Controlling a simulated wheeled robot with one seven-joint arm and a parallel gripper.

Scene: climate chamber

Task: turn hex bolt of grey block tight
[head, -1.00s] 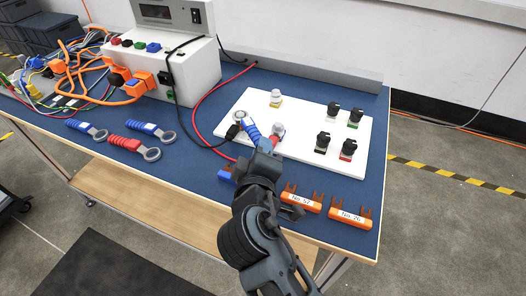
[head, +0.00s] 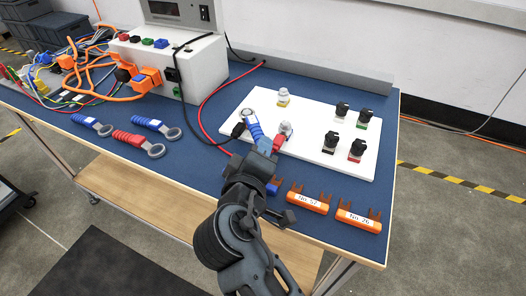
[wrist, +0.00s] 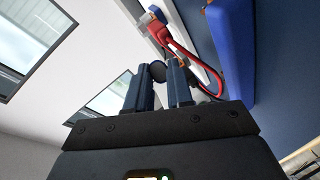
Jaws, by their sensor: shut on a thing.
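A blue-handled ring wrench (head: 255,128) has its ring around a bolt position at the left of the white board (head: 318,160) in the head view. The ring hides most of the bolt, and I cannot make out a grey block under it. My gripper (head: 265,148) is shut on the handle's near end. In the wrist view my gripper's two fingers (wrist: 159,88) stand close together, a dark round piece between their tips; the ring is not clear there. A silver bolt (head: 286,128) with red below it stands right of the wrench.
A yellow-based bolt (head: 283,97) and several black knobs (head: 357,150) stand on the board. Orange forked pieces (head: 309,198) lie in front. More ring wrenches (head: 138,143) lie left. A red cable (head: 199,105) and a black lead cross the blue tabletop. A white instrument box (head: 195,65) stands behind.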

